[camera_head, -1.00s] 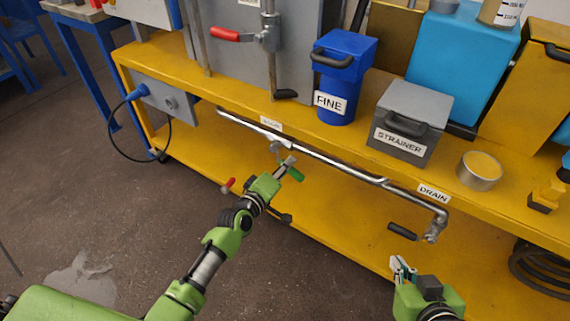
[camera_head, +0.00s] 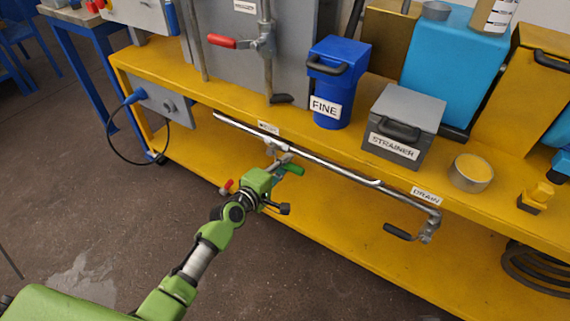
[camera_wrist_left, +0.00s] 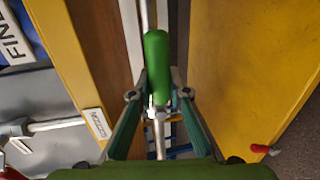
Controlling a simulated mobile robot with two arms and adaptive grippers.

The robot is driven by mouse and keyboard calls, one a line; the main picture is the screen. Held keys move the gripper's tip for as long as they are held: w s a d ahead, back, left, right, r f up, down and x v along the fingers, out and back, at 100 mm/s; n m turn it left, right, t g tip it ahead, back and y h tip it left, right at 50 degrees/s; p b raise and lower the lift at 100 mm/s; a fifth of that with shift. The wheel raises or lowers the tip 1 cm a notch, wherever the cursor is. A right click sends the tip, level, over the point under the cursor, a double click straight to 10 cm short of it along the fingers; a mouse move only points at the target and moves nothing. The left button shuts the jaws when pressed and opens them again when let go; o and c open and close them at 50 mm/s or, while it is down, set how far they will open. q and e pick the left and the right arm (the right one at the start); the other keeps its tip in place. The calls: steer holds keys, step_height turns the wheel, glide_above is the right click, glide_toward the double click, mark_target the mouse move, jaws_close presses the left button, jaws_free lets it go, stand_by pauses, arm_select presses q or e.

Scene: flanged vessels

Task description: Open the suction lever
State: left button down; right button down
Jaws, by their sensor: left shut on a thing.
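The suction lever is a green handle (camera_head: 293,168) on a valve under the steel pipe (camera_head: 325,163), below a small white label (camera_head: 268,129) at the yellow bench's front edge. My left gripper (camera_head: 276,171) is at this lever. In the left wrist view the green handle (camera_wrist_left: 157,62) lies between the two fingers of my left gripper (camera_wrist_left: 160,78), which is shut on it. The handle's end sticks out past the fingertips. The valve body is partly hidden behind the gripper in the head view. My right gripper does not show.
A black drain handle (camera_head: 398,231) hangs at the pipe's right end. A red handle (camera_head: 228,185) is left of my gripper. A blue FINE vessel (camera_head: 325,115) and grey STRAINER box (camera_head: 402,125) stand on the bench above. The floor in front is clear.

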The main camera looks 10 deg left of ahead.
arm_select(q)
steer(key=shift+w+a+r, duration=0.1)
steer(key=shift+r, duration=0.1)
steer(key=c, duration=1.9)
jaws_free()
steer(key=shift+f, duration=0.1)
steer(key=v, duration=1.2)
